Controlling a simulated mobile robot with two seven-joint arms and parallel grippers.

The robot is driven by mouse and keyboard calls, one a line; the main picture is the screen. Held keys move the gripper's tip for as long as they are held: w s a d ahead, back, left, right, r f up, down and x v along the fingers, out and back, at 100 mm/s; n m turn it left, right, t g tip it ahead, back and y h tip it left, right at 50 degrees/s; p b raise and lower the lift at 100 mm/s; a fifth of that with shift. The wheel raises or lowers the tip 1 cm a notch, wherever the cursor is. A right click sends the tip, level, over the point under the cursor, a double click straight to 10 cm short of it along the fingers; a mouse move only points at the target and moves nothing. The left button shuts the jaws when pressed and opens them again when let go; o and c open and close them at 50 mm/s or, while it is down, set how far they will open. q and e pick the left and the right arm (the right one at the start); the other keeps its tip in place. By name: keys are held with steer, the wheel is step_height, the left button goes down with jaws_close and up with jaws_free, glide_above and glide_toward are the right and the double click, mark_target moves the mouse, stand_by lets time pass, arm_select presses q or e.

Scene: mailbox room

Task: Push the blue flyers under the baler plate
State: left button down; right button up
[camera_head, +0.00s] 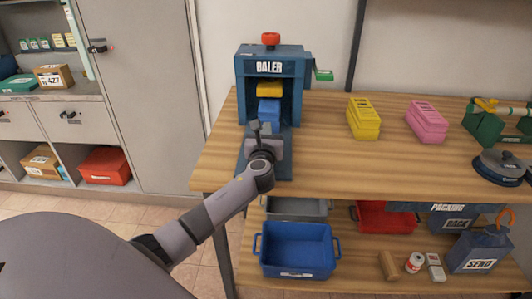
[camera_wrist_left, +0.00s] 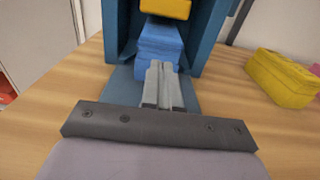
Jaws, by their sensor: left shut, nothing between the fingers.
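The blue baler (camera_head: 272,70) stands on the wooden table with its front open. Its yellow plate (camera_head: 269,89) is inside, above the blue flyers (camera_head: 269,110). The flyers are a blue stack at the baler's mouth; they also show in the left wrist view (camera_wrist_left: 160,45), with the yellow plate (camera_wrist_left: 166,8) over their far part. My left gripper (camera_head: 257,128) is shut and empty, over the baler's front tray, right in front of the stack. In the left wrist view its fingertips (camera_wrist_left: 160,68) reach the stack's near face; whether they touch it I cannot tell. My right gripper is not in view.
A yellow stack (camera_head: 364,119) and a pink stack (camera_head: 427,122) stand to the right on the table (camera_head: 335,165). A green tape dispenser (camera_head: 490,122) and a dark round device (camera_head: 500,168) are at the far right. A blue bin (camera_head: 297,250) sits on the lower shelf.

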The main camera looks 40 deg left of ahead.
arm_select(q)
steer(key=v, duration=0.9)
steer(key=shift+f+p, duration=0.1)
steer(key=shift+p, duration=0.25)
steer(key=shift+s+d, duration=0.1)
steer(key=shift+s, duration=0.05)
